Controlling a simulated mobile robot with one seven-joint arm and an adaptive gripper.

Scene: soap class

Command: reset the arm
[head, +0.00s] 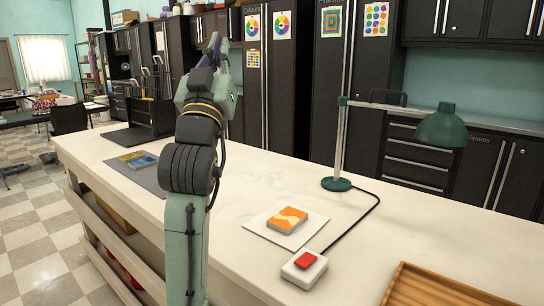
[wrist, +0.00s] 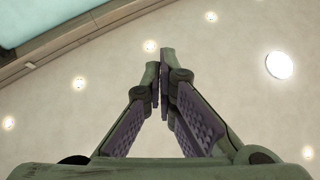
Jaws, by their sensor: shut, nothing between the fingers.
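My arm rises in the lower middle of the head view, folded upward above the workbench (head: 250,170). My gripper shows in the wrist view (wrist: 163,75), pointing up at the ceiling. Its two fingers meet at the tips, shut with nothing between them. In the head view my gripper (head: 215,42) is small at the top of the arm, in front of the dark cabinets, and its fingers are hard to make out. It touches nothing that I can see.
On the bench are an orange patterned soap block (head: 288,220) on a white sheet, a white box with a red button (head: 305,261), a green lamp (head: 441,128), a wooden tray (head: 440,287) and a blue-yellow block (head: 138,160) on a grey mat. Dark cabinets (head: 280,85) stand behind.

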